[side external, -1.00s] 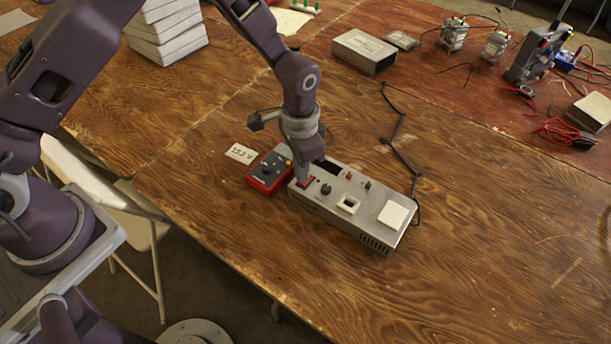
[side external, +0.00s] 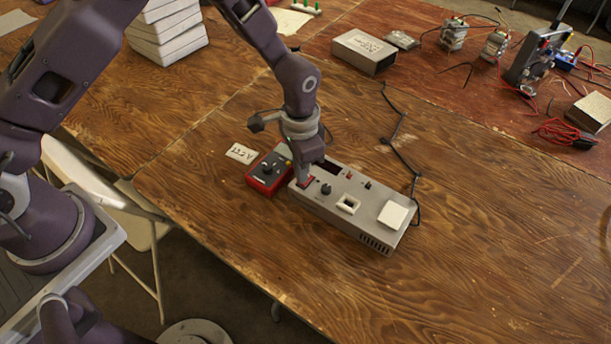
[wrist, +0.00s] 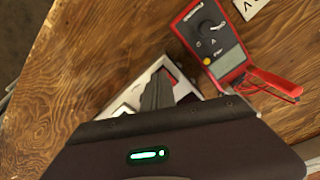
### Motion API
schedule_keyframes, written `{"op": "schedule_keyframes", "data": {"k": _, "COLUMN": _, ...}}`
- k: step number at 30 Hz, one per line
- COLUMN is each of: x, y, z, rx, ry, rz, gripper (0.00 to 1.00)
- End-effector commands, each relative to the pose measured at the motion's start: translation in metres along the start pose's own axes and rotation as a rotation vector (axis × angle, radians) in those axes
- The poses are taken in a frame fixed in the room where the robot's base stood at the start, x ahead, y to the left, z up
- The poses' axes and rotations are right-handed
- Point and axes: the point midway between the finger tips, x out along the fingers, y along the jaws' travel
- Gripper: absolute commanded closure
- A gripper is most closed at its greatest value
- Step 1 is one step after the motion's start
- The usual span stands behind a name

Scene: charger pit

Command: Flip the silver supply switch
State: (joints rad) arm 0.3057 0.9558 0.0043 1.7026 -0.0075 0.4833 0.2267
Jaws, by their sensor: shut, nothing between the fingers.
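The silver supply (side external: 330,214) is a grey box lying on the wooden table, with a dark display, a knob, small terminals and a white block on its top. A red rocker switch (side external: 307,181) sits at its left end, partly hidden by my gripper. My gripper (side external: 304,178) points down at that switch with its fingers shut and empty. In the wrist view the shut fingers (wrist: 157,95) reach down beside the red switch (wrist: 171,80). I cannot tell whether they touch it or which way it is set.
A red multimeter (side external: 268,171) lies close to the left of the supply. A card reading 13.2 V (side external: 241,153) lies beyond it. The table to the right is clear.

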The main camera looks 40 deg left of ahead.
Motion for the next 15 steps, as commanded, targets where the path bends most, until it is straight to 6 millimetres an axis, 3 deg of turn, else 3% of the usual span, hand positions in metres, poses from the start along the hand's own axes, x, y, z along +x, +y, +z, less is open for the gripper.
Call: {"op": "schedule_keyframes", "data": {"k": 15, "x": 0.0082, "y": 0.0, "z": -0.0001, "rx": 0.0, "ry": 0.0, "rz": 0.0, "gripper": 1.0}}
